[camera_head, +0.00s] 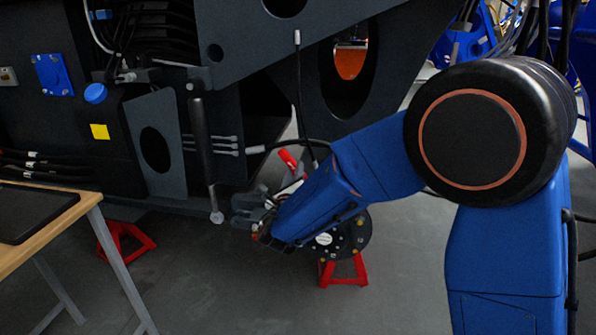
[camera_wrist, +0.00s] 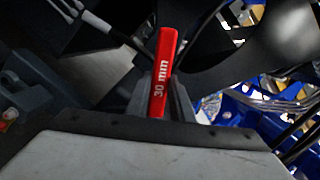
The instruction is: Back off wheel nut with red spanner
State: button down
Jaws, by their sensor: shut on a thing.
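The red spanner (camera_wrist: 162,75) is marked "30 mm" in the wrist view. It stands up between the fingers of my gripper (camera_wrist: 163,108), which is shut on it. In the head view the spanner's red end (camera_head: 288,158) shows above my blue wrist. My gripper (camera_head: 252,217) is there in front of the dark chassis, beside the round wheel hub (camera_head: 352,240). Small bolt heads or nuts show on the hub, but my arm covers part of it. I cannot tell whether the spanner touches a nut.
A red stand (camera_head: 343,270) is under the hub, and another red stand (camera_head: 127,240) is at left. A wooden-edged table (camera_head: 60,232) is at lower left. A hanging cylinder rod (camera_head: 203,150) is close to my gripper. The grey floor (camera_head: 235,300) in front is clear.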

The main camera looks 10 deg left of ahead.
jog(key=shift+a+f+n, duration=0.4)
jog(key=shift+a+n, duration=0.1)
jog(key=shift+a, duration=0.05)
jog(key=shift+a+f+n, duration=0.45)
jog(key=shift+f+n, duration=0.05)
jog(key=shift+n, duration=0.1)
jog(key=shift+d+r, duration=0.15)
jog(key=shift+s, duration=0.15)
jog(key=s, duration=1.1)
jog(key=shift+s+a, duration=0.2)
dwell(0.8)
dwell(0.8)
